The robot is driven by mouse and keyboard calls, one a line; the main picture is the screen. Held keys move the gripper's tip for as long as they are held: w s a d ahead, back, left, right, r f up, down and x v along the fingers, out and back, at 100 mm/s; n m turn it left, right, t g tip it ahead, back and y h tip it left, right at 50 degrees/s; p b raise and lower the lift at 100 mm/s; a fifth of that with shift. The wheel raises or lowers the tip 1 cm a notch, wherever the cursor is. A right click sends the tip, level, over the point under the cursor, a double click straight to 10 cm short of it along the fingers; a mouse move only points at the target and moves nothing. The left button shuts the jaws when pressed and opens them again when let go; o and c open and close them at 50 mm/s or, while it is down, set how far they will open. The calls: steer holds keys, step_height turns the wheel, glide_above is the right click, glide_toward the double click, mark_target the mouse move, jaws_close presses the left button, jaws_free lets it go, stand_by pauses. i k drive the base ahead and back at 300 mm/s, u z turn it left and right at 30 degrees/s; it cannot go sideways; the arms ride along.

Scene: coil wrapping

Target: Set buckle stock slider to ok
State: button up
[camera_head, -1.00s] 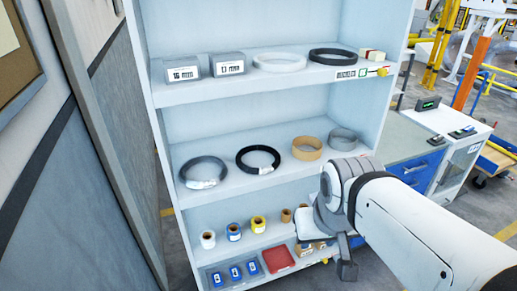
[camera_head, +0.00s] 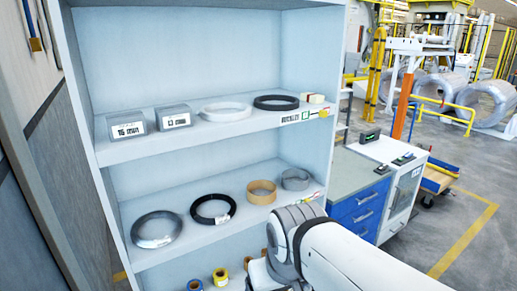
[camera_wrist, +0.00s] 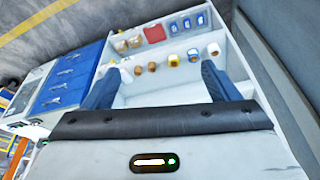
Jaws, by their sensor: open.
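The buckle stock slider (camera_head: 323,113) is a small yellow knob on the front edge of the upper shelf in the head view. It sits at the right end of its strip, right of a printed label (camera_head: 290,120) and a green-framed square (camera_head: 306,116). A small stack of pale buckle pieces (camera_head: 313,98) lies on the shelf above it. My gripper shows in the wrist view (camera_wrist: 160,84) with its two blue fingers wide apart and nothing between them. In the head view my arm hides the gripper, low in front of the shelving and below the slider.
The upper shelf (camera_head: 160,143) holds two grey boxes, a white coil and a black coil. The middle shelf holds several rings, with another label strip (camera_head: 312,198) at its right edge. A blue drawer cabinet (camera_head: 362,203) stands right of the shelving. Open floor lies farther right.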

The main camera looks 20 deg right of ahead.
mark_target(322, 113)
steer(key=u, duration=0.9)
steer(key=k, duration=1.15)
steer(key=z, duration=1)
steer(key=i, duration=1.65)
steer(key=z, duration=0.05)
